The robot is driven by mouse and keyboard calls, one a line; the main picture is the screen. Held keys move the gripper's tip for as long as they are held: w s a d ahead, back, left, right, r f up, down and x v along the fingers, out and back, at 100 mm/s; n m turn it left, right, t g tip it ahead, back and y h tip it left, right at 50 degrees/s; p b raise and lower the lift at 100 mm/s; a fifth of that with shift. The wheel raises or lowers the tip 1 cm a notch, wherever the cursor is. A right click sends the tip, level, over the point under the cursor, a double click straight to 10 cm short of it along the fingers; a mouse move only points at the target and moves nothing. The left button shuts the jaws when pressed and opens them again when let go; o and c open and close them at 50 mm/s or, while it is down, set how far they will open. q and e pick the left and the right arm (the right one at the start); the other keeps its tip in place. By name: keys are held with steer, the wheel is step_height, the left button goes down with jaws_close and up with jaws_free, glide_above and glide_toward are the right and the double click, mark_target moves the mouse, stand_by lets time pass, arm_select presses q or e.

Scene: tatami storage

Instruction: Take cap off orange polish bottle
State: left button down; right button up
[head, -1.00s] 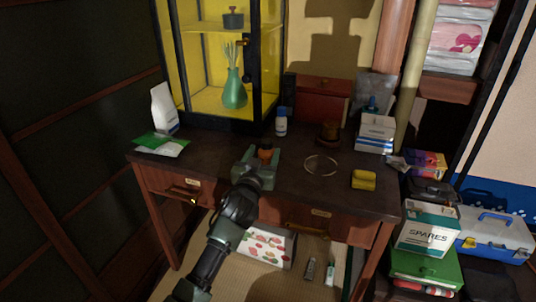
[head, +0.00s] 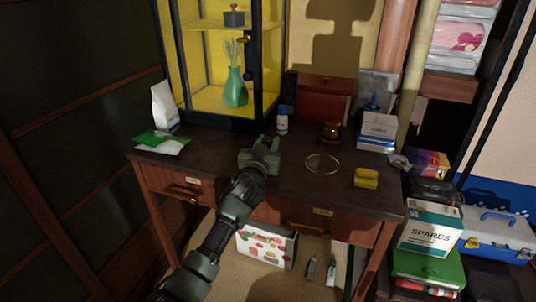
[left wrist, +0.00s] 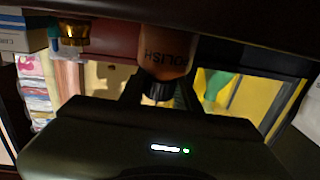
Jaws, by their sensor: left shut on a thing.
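The orange polish bottle (left wrist: 168,62) shows in the left wrist view, which is upside down. It stands at the desk top, with its label reading POLISH. Its black cap (left wrist: 157,92) lies between the fingers of my left gripper (left wrist: 160,88), which is shut on it. The cap still appears to meet the bottle; whether it is loose I cannot tell. In the head view my left gripper (head: 265,147) is over the middle of the desk and hides the bottle. My right gripper is not in view.
On the dark desk (head: 215,160) stand a white-and-blue bottle (head: 282,122), an amber jar (head: 331,131), a clear round dish (head: 322,163), a yellow sponge (head: 365,178) and a white box (head: 377,131). A glass cabinet (head: 215,121) stands behind.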

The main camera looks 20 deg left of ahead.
arm_select(q)
steer(key=shift+r, duration=0.1)
steer(key=shift+r, duration=0.2)
step_height(320, 180, up, 9)
steer(key=p, duration=0.3)
steer(key=shift+r, duration=0.15)
step_height(320, 180, up, 10)
steer(key=p, duration=0.1)
steer(key=shift+r, duration=0.15)
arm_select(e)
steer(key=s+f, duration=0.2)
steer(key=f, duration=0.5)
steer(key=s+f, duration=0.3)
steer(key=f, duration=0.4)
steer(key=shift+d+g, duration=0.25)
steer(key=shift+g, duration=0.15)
arm_select(q)
steer(key=c, duration=1.7)
jaws_free()
jaws_close()
